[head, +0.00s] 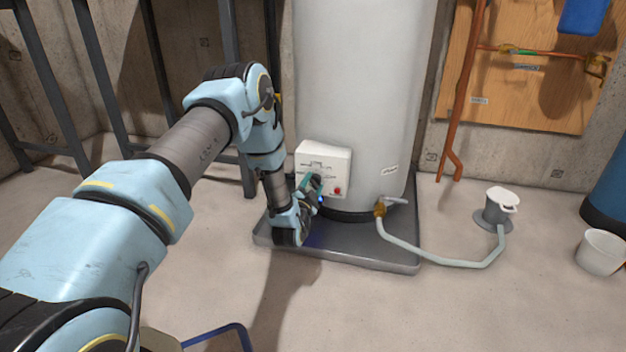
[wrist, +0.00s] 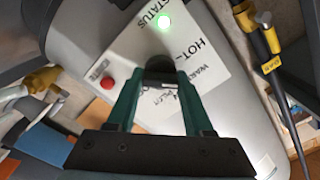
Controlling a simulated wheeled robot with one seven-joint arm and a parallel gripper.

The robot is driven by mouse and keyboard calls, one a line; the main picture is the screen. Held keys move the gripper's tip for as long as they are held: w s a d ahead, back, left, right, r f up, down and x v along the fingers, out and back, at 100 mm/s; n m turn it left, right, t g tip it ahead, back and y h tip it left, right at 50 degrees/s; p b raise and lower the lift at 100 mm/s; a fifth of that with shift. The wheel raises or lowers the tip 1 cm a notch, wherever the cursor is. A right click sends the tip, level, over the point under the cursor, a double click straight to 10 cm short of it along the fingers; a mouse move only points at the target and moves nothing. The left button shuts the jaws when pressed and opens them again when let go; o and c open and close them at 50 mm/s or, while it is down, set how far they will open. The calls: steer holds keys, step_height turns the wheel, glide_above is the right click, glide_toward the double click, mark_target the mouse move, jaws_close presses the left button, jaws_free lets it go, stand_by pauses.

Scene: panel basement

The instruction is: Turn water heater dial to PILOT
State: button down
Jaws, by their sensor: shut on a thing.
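The white water heater tank (head: 362,70) stands upright with a white control box (head: 323,158) on its front. My gripper (head: 314,182) reaches the box from the left and hides the dial in the head view. In the wrist view the dark dial (wrist: 160,68) sits between the green fingers of my gripper (wrist: 160,88), which is shut on it. The box face (wrist: 135,50) shows the words STATUS, HOT and WARM, and a partly covered word that looks like PILOT. A green light (wrist: 163,22) glows beside STATUS. Which mark the dial points to, I cannot tell.
A red button (head: 337,190) is on the box near my gripper. A brass drain valve (head: 380,209) with a pale hose (head: 440,262) is low on the tank. The tank stands in a grey pan (head: 385,258). A white bucket (head: 600,252) is at the right.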

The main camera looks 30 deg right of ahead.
steer(key=m+p, duration=0.2)
steer(key=m, duration=0.2)
steer(key=shift+s+d+m, duration=0.1)
steer(key=shift+m, duration=0.2)
steer(key=m+p, duration=0.1)
steer(key=m, duration=0.2)
steer(key=shift+f+m, duration=0.1)
steer(key=shift+m, duration=0.3)
steer(key=m, duration=0.4)
steer(key=shift+f+p, duration=0.1)
steer(key=shift+p, duration=0.2)
steer(key=shift+m, duration=1.8)
steer(key=shift+c, duration=1.6)
jaws_free()
